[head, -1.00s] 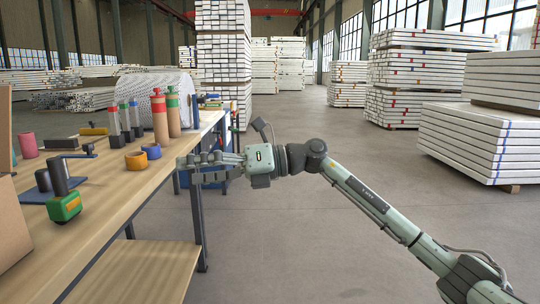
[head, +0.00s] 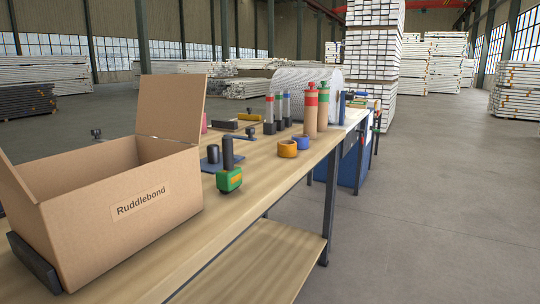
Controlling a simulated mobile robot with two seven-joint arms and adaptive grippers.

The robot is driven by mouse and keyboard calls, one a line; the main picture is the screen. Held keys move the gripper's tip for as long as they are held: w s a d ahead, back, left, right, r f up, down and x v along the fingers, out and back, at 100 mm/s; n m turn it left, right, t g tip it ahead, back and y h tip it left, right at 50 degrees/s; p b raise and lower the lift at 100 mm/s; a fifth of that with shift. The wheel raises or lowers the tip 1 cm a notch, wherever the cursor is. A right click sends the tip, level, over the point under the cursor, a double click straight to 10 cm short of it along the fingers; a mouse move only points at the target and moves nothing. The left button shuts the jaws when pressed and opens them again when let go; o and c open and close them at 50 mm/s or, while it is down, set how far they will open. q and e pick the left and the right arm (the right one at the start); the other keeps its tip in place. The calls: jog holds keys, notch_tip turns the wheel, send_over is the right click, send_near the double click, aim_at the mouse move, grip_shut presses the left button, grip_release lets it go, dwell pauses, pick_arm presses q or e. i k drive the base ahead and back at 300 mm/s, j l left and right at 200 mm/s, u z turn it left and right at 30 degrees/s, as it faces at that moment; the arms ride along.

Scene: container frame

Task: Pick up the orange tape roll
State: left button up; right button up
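The orange tape roll (head: 287,149) lies flat on the wooden workbench (head: 262,186), near its right edge. A blue tape roll (head: 302,142) sits just behind it to the right, very close or touching. The orange roll is in plain view and nothing covers it. Neither of my grippers can be made out in the head view.
An open cardboard box (head: 125,210) fills the bench's near left. Several bottles (head: 310,110) stand behind. Floor right of the bench is clear.

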aim_at(286, 148)
jog(key=l+u, duration=0.15)
jog(key=u, duration=0.3)
jog(key=i+l+u, duration=0.1)
jog(key=u, duration=0.35)
jog(key=l+u, duration=0.3)
jog(key=u, duration=0.15)
jog(key=l+u, duration=0.2)
jog(key=l, duration=0.15)
jog(key=k+l+u, duration=0.2)
jog(key=l, duration=0.15)
jog(key=l+u, duration=0.2)
jog(key=l, duration=0.15)
jog(key=k+l, duration=0.1)
jog(key=l, duration=0.25)
jog(key=k+l+u, duration=0.15)
jog(key=l, duration=0.25)
jog(key=k+l, duration=0.1)
jog(key=l, duration=0.25)
